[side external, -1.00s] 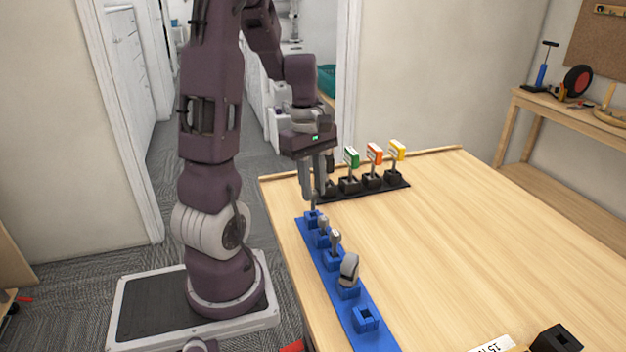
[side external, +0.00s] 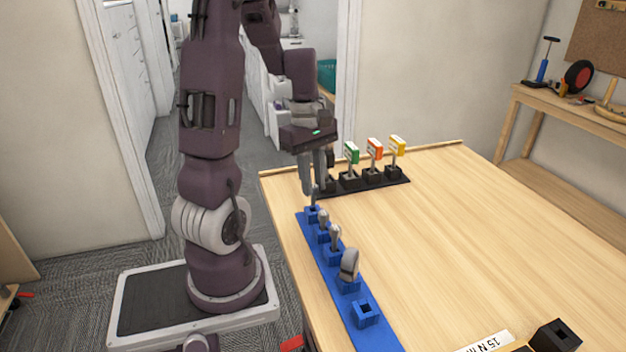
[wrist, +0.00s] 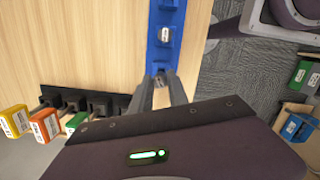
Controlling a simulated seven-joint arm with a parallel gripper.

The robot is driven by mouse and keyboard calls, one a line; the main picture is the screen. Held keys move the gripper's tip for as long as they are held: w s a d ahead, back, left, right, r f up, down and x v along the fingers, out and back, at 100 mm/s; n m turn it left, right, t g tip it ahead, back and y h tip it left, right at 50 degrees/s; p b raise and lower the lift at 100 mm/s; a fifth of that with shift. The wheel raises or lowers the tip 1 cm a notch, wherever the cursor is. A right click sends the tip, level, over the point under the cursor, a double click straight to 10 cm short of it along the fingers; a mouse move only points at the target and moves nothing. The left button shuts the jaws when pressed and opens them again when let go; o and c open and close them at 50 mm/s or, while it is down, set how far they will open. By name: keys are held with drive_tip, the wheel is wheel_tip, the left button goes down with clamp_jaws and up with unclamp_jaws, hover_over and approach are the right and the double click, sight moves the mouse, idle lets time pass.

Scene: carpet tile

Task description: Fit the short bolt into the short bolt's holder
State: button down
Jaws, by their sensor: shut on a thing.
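My gripper (side external: 311,192) is shut on a thin grey piece, which I take to be the short bolt (side external: 314,201); it is mostly hidden by the fingers. It points down, just over the far end of the blue rack (side external: 337,277). The small blue holder (side external: 312,213) at that end sits right below the bolt's tip; whether they touch I cannot tell.
A black rack (side external: 350,184) with green, orange and yellow tagged pieces stands close to the gripper's right. The table's middle is clear.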

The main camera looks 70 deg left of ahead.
drive_tip(key=shift+f, duration=1.9)
drive_tip(key=c, duration=1.2)
unclamp_jaws()
drive_tip(key=shift+r, duration=0.1)
drive_tip(key=r, duration=0.6)
drive_tip(key=shift+s+a+r, duration=0.15)
drive_tip(key=shift+a+r, duration=0.25)
